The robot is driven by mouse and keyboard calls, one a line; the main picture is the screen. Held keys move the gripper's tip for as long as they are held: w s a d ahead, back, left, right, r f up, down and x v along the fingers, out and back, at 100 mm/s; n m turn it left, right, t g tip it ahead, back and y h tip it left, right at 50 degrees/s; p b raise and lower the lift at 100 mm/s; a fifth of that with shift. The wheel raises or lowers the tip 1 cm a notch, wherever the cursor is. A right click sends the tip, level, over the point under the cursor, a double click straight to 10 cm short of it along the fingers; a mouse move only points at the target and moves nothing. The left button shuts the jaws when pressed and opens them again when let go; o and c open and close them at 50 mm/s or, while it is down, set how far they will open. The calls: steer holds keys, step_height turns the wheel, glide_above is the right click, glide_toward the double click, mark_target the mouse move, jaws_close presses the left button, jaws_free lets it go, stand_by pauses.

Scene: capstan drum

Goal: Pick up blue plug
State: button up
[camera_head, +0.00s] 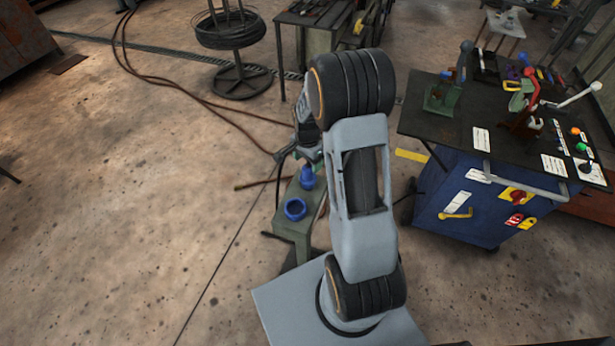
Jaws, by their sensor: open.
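A blue plug-like piece (307,178) stands upright on a narrow green bench (294,230). A blue ring-shaped piece (295,209) with a dark opening lies nearer on the same bench. My gripper (309,160) is just above and behind the upright blue piece, at the end of my arm. It is open, with nothing seen held in it. My arm and wrist hide part of the gripper and the bench's right side. I cannot tell whether the fingers touch the blue piece.
A dark-topped blue cabinet (450,200) with tools and controls stands at the right. A wire coil on a round-based stand (240,80) and a workbench (300,20) are at the back. Hoses (170,82) run over the floor.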

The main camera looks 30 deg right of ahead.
mark_target(308, 171)
steer(key=shift+s+f+p, duration=0.1)
steer(key=shift+f+p, duration=0.5)
steer(key=shift+f, duration=2.25)
steer(key=shift+c, duration=0.5)
steer(key=c, duration=1)
steer(key=shift+c, duration=0.2)
